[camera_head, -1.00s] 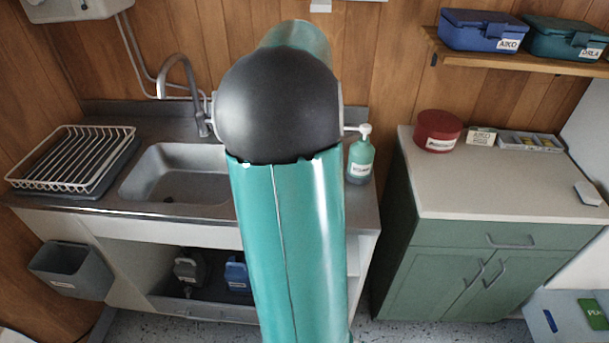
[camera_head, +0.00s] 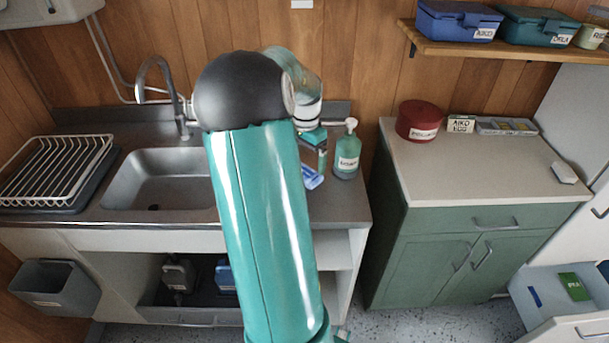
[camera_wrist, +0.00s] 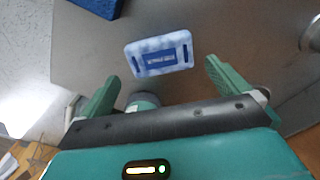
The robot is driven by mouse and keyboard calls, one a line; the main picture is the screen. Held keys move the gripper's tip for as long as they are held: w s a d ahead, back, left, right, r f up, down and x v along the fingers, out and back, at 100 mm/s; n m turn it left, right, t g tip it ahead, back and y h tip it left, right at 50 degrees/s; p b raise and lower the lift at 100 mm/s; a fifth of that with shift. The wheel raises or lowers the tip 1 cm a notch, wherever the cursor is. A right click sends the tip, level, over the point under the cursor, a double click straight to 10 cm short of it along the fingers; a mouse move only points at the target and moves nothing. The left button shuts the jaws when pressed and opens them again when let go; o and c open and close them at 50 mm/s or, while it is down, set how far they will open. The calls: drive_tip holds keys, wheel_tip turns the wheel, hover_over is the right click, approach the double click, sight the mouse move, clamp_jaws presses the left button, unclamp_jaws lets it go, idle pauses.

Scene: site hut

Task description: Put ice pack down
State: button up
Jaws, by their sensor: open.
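The ice pack (camera_wrist: 158,54) is a pale blue-white block with a dark blue label. It lies flat on the steel sink counter (camera_head: 345,208), right of the basin. In the head view the ice pack (camera_head: 313,180) shows partly, just below my gripper (camera_head: 316,150). In the wrist view my gripper (camera_wrist: 163,72) is open, with one green finger on each side and the pack ahead of the gap between them. The fingers look apart from the pack.
A green soap bottle (camera_head: 347,155) stands close to the right of my gripper. The sink basin (camera_head: 160,180) and dish rack (camera_head: 55,170) are to the left. A green cabinet (camera_head: 470,180) with a red tin (camera_head: 418,120) stands right, across a gap.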

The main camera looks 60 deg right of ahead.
sight(305, 172)
wheel_tip(305, 172, down, 5)
drive_tip(key=shift+f, duration=0.15)
drive_tip(key=c, duration=0.9)
drive_tip(key=shift+o, duration=0.2)
drive_tip(key=shift+r, duration=0.55)
wheel_tip(305, 172, up, 2)
drive_tip(key=shift+r, duration=0.1)
drive_tip(key=s+a+r, duration=0.2)
drive_tip(key=r, duration=0.1)
drive_tip(key=s+a+r, duration=0.1)
drive_tip(key=r, duration=0.1)
drive_tip(key=shift+s+r, duration=0.1)
drive_tip(key=shift+r, duration=0.15)
drive_tip(key=s+a+r, duration=0.4)
drive_tip(key=s+a, duration=0.2)
drive_tip(key=s, duration=0.1)
drive_tip(key=shift+a+r, duration=0.15)
drive_tip(key=shift+a, duration=0.1)
